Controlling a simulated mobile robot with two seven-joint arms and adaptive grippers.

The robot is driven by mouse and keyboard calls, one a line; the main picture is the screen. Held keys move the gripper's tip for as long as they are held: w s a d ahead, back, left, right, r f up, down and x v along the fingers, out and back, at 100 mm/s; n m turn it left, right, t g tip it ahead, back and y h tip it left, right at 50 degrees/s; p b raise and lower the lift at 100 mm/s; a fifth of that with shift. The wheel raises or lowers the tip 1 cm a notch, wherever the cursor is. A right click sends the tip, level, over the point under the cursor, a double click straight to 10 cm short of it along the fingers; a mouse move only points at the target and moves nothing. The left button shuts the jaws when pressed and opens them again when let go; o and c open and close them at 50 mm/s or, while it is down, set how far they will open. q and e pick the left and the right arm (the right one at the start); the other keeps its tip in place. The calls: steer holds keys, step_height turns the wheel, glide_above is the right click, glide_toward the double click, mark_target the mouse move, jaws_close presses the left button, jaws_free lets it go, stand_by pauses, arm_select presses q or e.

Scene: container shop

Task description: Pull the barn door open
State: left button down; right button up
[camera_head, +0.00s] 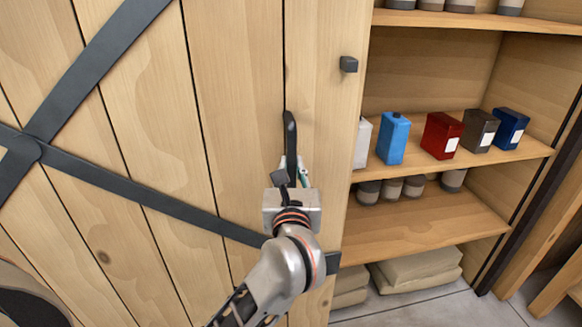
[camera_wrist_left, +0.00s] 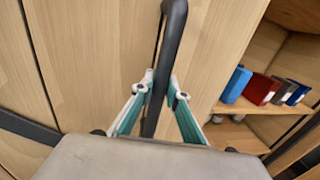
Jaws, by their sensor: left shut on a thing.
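The barn door (camera_head: 230,90) is pale wood planks with dark metal straps and fills the left and middle of the head view. Its right edge stands left of open shelving. A dark bar handle (camera_head: 290,135) is fixed upright near that edge; it also shows in the left wrist view (camera_wrist_left: 172,45). My left gripper (camera_head: 291,168) is at the lower part of the handle, with its fingers (camera_wrist_left: 161,90) on either side of the bar, shut on it. The handle's lower end is hidden behind the gripper. My right gripper is out of view.
Right of the door, wooden shelves (camera_head: 430,230) hold coloured containers, among them a blue one (camera_head: 393,138) and a red one (camera_head: 441,135). Folded sacks (camera_head: 420,268) lie at the bottom. A small dark block (camera_head: 348,64) sticks out near the door's upper right edge. Grey floor shows at lower right.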

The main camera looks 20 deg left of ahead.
arm_select(q)
steer(key=c, duration=2)
jaws_free()
steer(key=shift+a, duration=0.1)
steer(key=v, duration=0.7)
steer(key=shift+s, duration=0.25)
